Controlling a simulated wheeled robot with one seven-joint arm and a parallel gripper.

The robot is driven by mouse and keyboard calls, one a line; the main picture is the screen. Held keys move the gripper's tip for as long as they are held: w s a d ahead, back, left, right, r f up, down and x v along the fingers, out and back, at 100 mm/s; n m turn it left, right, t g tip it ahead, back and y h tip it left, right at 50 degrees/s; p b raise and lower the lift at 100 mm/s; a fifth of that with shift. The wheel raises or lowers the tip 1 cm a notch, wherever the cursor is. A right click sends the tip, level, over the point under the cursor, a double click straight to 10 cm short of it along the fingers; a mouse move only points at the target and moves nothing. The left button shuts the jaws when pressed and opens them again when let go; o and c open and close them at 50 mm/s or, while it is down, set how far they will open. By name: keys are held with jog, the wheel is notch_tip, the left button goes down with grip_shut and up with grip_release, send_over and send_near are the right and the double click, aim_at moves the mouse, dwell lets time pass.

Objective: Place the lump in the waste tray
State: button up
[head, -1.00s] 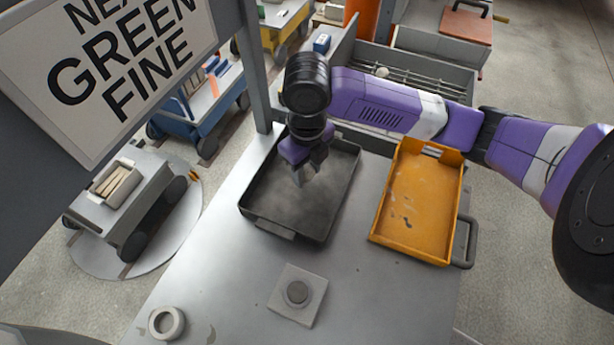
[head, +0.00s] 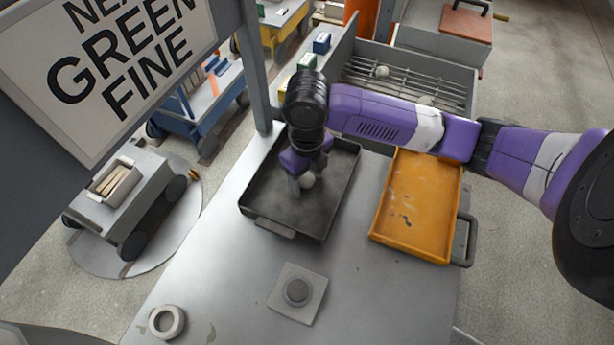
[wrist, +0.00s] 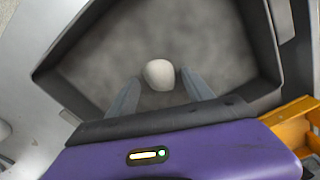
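A pale, roundish lump (head: 308,181) is at the dark tray (head: 262,216), between the fingers of my gripper (head: 307,178). In the wrist view the lump (wrist: 159,74) sits between the two fingertips of my gripper (wrist: 159,82), with a gap on each side. The fingers are apart and point down into the dark tray, which also shows in the wrist view (wrist: 215,45). I cannot tell whether the lump touches the tray floor. An orange tray (head: 415,205) with a few dark flecks stands to the right; no lump shows in it.
A barred rack (head: 400,85) behind the trays holds pale lumps (head: 382,71). A square plate with a round knob (head: 297,291) and a ring (head: 167,322) are on the grey table. An upright post (head: 257,65) stands left of my gripper. The table front is mostly clear.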

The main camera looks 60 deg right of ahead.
aim_at(307, 178)
jog(key=shift+r, duration=0.1)
notch_tip(307, 178, up, 12)
jog(key=shift+b, duration=0.3)
dwell(0.7)
